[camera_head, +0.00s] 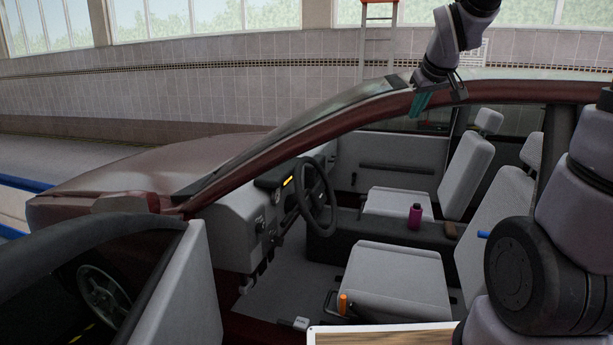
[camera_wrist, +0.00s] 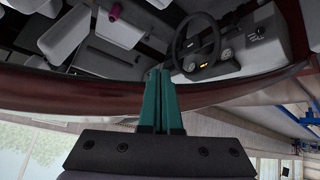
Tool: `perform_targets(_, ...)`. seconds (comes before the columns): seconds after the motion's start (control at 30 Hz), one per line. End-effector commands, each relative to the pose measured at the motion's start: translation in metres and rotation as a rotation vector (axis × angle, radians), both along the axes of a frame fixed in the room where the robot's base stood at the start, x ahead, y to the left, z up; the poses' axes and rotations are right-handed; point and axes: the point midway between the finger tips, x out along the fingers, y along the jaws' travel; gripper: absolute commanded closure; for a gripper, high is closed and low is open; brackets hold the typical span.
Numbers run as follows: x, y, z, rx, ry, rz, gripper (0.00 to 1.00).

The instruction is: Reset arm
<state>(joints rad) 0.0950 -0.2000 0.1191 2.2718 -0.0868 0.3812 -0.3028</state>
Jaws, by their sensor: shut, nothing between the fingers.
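My gripper (camera_head: 421,104) hangs at the upper right in the head view, by the car's dark red roof edge. Its teal fingers are together and empty, and they also show in the wrist view (camera_wrist: 160,100), in front of the red roof rail (camera_wrist: 60,84). Whether the fingers touch the rail cannot be told. The dark red car (camera_head: 140,172) stands with its near door open, so the cabin is in view.
Inside are a steering wheel (camera_head: 318,197), grey seats (camera_head: 395,280) and a magenta bottle (camera_head: 415,216) on the console. The open door (camera_head: 178,290) is at the lower left. A wooden board (camera_head: 385,336) lies at the bottom edge. An orange ladder (camera_head: 378,35) stands behind the car.

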Motion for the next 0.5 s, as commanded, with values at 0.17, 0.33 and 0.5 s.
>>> perform_targets(0.17,-0.091,0.005,0.022,0.199,0.049,-0.179,1.00)
perform_targets(0.33,-0.163,0.014,0.025,0.385,0.110,-0.311,1.00)
perform_targets(0.5,-0.204,0.021,0.021,0.500,0.154,-0.380,1.00)
